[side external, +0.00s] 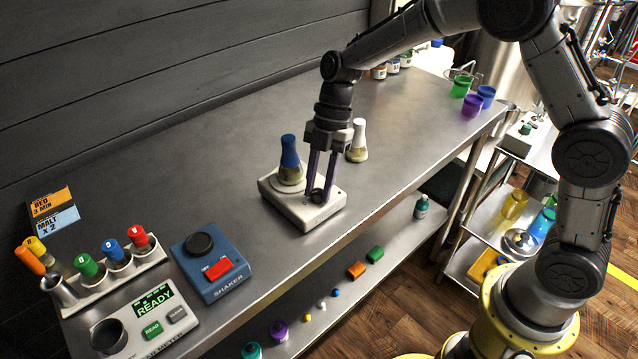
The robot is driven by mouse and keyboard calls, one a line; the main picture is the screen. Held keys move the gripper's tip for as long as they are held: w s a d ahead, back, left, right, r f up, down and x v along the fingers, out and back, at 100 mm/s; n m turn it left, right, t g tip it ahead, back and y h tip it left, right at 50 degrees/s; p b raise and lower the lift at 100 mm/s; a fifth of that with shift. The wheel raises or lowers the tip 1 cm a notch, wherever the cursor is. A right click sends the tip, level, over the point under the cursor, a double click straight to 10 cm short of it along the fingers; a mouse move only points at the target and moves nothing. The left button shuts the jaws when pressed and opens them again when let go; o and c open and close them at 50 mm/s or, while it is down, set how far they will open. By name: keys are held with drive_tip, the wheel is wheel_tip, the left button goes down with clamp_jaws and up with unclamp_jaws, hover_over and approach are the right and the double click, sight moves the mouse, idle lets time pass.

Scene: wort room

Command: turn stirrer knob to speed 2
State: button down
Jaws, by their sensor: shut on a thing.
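The stirrer (285,208) is a pale, low box on the steel bench, near its front edge. A flask with a blue upper part (290,162) stands on the stirrer's round plate. The dark stirrer knob (315,196) is at the front right of the stirrer's top. My gripper (319,190) points down over the stirrer with its two purple fingers shut on the knob. The fingers hide part of the knob, and its speed marks are too small to read.
A white-topped flask (357,141) stands just behind my gripper. A blue shaker (211,262), a vial rack (110,275) and a READY reader (150,315) stand at the left. Coloured cups (471,105) stand at the far right.

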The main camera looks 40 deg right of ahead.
drive_tip(key=m, duration=0.2)
drive_tip(key=m+t, duration=0.1)
drive_tip(key=m, duration=0.1)
drive_tip(key=shift+s+t, duration=0.15)
drive_tip(key=shift+t, duration=0.15)
drive_tip(key=m+t, duration=0.1)
drive_tip(key=m, duration=0.3)
drive_tip(key=shift+s+m+t, duration=0.1)
drive_tip(key=shift+m+t, duration=0.2)
drive_tip(key=shift+t, duration=0.1)
drive_tip(key=m+t+h, duration=0.1)
drive_tip(key=m, duration=0.3)
drive_tip(key=shift+s+a+m, duration=0.1)
drive_tip(key=shift+m, duration=0.2)
drive_tip(key=shift+m+t+h, duration=0.6)
drive_tip(key=shift+m+t, duration=0.1)
drive_tip(key=shift+m, duration=1.6)
drive_tip(key=c, duration=0.6)
unclamp_jaws()
